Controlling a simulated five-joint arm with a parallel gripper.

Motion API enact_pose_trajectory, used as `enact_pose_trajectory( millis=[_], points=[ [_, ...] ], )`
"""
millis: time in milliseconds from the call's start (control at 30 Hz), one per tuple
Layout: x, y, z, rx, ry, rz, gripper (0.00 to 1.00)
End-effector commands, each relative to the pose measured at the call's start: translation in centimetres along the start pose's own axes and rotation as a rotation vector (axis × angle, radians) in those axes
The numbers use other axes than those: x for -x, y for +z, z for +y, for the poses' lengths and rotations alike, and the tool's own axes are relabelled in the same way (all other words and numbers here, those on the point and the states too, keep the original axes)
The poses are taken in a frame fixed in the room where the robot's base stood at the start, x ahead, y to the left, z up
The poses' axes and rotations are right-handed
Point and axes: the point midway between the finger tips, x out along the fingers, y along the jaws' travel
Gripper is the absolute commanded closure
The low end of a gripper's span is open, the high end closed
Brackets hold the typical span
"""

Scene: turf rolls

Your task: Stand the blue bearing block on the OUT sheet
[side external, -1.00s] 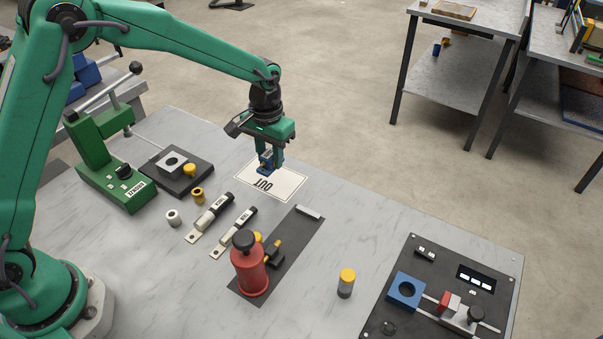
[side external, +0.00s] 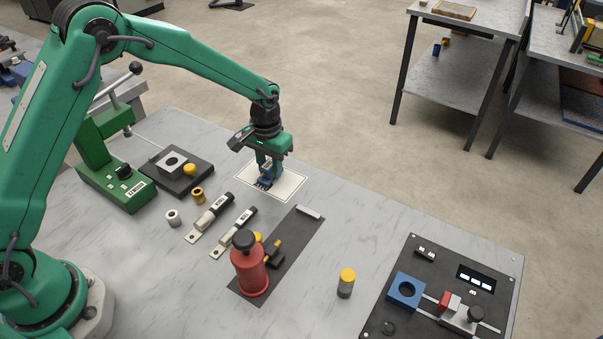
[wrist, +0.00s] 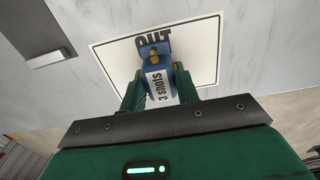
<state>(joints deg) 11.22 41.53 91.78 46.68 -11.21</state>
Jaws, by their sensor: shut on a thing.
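My gripper (side external: 266,177) is low over the OUT sheet (side external: 288,187), pointing down and shut on a small blue bearing block (wrist: 157,68). In the wrist view, the block sits between the green fingers, with a brass-coloured piece at its far face and a white tag reading "3 shots". The OUT sheet (wrist: 205,48) is white with a black border, and the block covers part of its lettering. In the side view the fingers hide much of the block. It looks at or just above the sheet; I cannot tell if it touches.
A black plate with a grey block (side external: 172,163) and a green press (side external: 118,180) stand left. Another blue block (side external: 405,291) sits on the black panel.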

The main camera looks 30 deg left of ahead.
Motion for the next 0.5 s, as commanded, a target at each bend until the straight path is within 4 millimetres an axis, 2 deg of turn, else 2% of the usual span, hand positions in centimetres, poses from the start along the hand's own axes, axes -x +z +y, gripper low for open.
enact_pose_trajectory(
  millis=[367,400,500],
  points=[
    [-0.18,-0.05,0.01,0.000,0.000,0.002,1.00],
    [-0.27,0.00,0.00,0.000,0.000,0.000,0.65],
    [-0.25,0.00,0.00,0.000,0.000,0.000,0.47]
  ],
)
